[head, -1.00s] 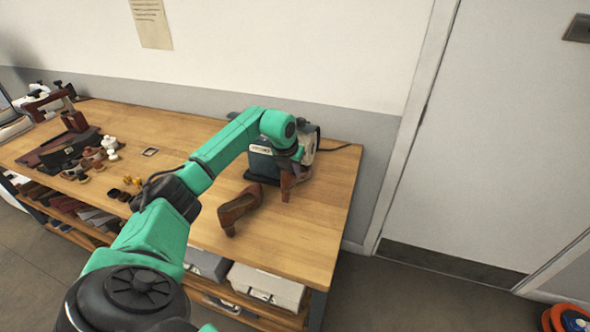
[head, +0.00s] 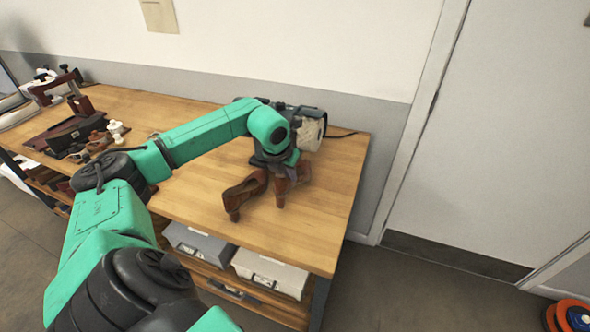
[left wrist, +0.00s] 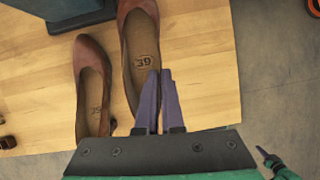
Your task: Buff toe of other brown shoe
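Two brown heeled shoes are side by side at the right end of the workbench. In the head view, the other shoe (head: 243,192) lies to the left on the wood; it is also at left in the left wrist view (left wrist: 93,82). My left gripper (left wrist: 160,75) has its fingers close together across the side wall of the right-hand shoe (left wrist: 136,50), near its heel end. This shoe also shows under my gripper in the head view (head: 281,184). A small green and dark part, seemingly my right gripper (left wrist: 262,152), shows at the lower right of the wrist view.
A machine with a pale roller (head: 310,132) stands behind the shoes, partly hidden by my arm. Shoe-care items and a dark case (head: 72,135) fill the bench's left end. Grey boxes (head: 268,270) sit on the shelf below. Bare bench (head: 320,210) lies right of the shoes.

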